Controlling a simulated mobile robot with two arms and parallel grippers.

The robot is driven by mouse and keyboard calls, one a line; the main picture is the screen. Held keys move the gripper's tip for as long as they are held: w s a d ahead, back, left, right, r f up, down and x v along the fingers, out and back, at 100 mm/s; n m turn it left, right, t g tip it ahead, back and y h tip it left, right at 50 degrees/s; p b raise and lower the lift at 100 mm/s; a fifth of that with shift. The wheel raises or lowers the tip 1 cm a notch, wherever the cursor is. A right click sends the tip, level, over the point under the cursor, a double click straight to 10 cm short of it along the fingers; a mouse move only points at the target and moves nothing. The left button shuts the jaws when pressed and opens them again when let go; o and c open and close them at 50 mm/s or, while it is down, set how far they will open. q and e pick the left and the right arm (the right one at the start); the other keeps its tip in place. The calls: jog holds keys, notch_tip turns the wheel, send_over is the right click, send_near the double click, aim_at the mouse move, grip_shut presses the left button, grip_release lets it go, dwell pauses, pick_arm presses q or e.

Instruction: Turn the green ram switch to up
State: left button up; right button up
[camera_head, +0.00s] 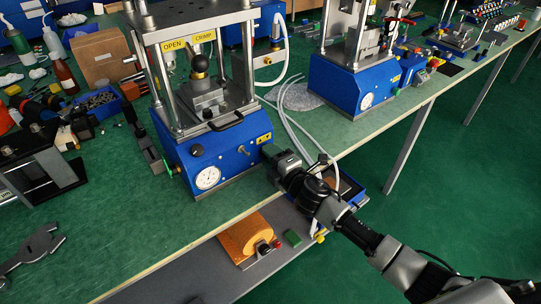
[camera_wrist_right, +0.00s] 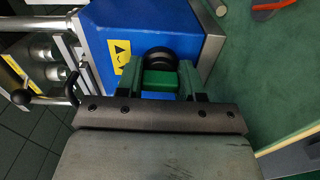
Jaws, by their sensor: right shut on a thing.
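The blue crimping press (camera_head: 205,150) stands on the green bench, with a yellow arrow label (camera_head: 264,138) on its right side face. My right gripper (camera_head: 270,152) reaches that face from the lower right. In the right wrist view the green switch (camera_wrist_right: 160,82) projects from a round black collar (camera_wrist_right: 157,60) next to the yellow label (camera_wrist_right: 121,56). My right gripper (camera_wrist_right: 160,86) is shut on the switch, a finger on each side. The head view hides the switch behind the gripper. I cannot tell which way it is set. My left gripper is not in view.
A black handle (camera_head: 226,122) and a pressure gauge (camera_head: 207,178) are on the press front. A second blue press (camera_head: 345,88) stands to the right, with pale hoses (camera_head: 290,132) between.

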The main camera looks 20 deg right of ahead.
jog(key=shift+n, duration=0.3)
jog(key=o, duration=0.9)
jog(key=shift+s, duration=0.1)
jog(key=v, duration=1)
jog(key=shift+s+d+b, duration=0.15)
jog(key=shift+s+b, duration=0.15)
